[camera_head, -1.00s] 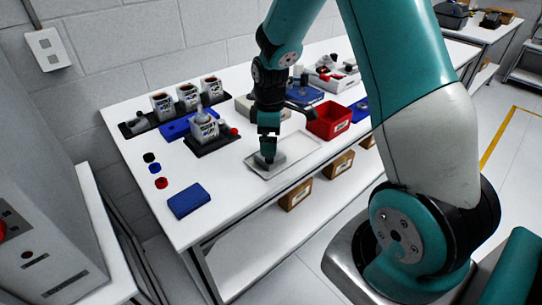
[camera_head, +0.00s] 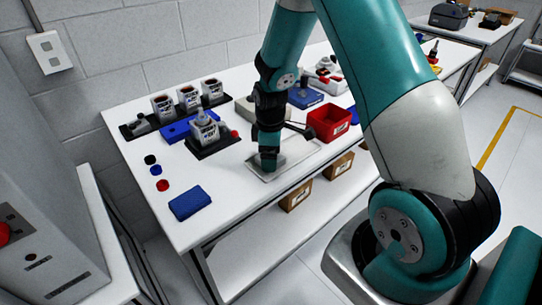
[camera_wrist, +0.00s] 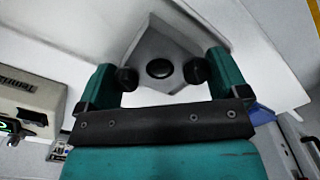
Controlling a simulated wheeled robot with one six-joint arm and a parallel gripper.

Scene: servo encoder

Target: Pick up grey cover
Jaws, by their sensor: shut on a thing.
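The grey cover (camera_wrist: 160,44) shows in the wrist view as an angular grey piece with a round black spot on it. My gripper (camera_wrist: 161,75) has its two teal fingers with round black pads on either side of that spot, shut on the cover. In the head view my gripper (camera_head: 267,165) points straight down over the left part of a shallow pale tray (camera_head: 302,151). There the gripper mostly hides the cover. I cannot tell whether the cover still touches the tray.
A red bin (camera_head: 328,123) stands right of the tray. A dark base with a labelled unit (camera_head: 205,132) stands left of my gripper. A blue block (camera_head: 189,203) and several small discs (camera_head: 156,171) lie at the table's left.

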